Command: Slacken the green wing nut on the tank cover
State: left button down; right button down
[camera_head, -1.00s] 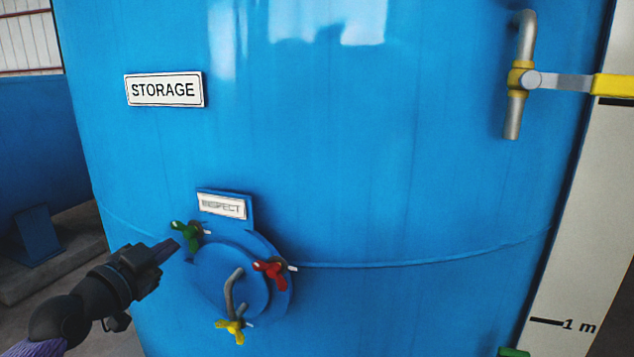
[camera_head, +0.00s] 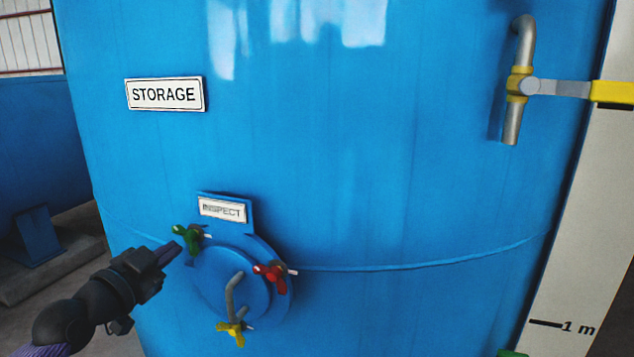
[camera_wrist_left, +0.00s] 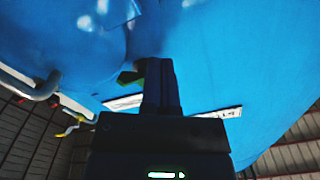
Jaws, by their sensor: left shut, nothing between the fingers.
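The green wing nut (camera_head: 187,238) sits at the upper left of the round blue tank cover (camera_head: 213,277). My left gripper (camera_head: 176,246) is shut and empty, its fingertips just below and left of the green wing nut. In the left wrist view a bit of the green wing nut (camera_wrist_left: 131,77) shows beside the tips of my gripper (camera_wrist_left: 158,64), which hide the rest. I cannot tell whether they touch. A red wing nut (camera_head: 270,273) is at the cover's right and a yellow one (camera_head: 232,332) at its bottom. My right gripper is not in view.
A bent grey handle (camera_head: 231,298) stands out from the cover. An INSPECT plate (camera_head: 222,209) is just above it and a STORAGE sign (camera_head: 165,94) higher up. A pipe valve with a yellow lever (camera_head: 611,91) is at the upper right. The tank wall between is clear.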

pick_arm(q)
jog(key=shift+d+f, duration=0.15)
jog(key=shift+f, duration=0.05)
jog(key=shift+s+d+f+p, duration=0.2)
jog(key=shift+d, duration=0.25)
jog(key=shift+s+d+f+p, duration=0.15)
jog(key=shift+s+d+p, duration=0.05)
jog(key=shift+d, duration=0.2)
jog(key=shift+d+f, duration=0.1)
jog(key=shift+f+b, duration=0.4)
jog(key=shift+f, duration=0.05)
jog(key=p, duration=0.3)
send_near(193, 258)
jog(key=shift+w+d, duration=0.1)
jog(key=shift+w, duration=0.35)
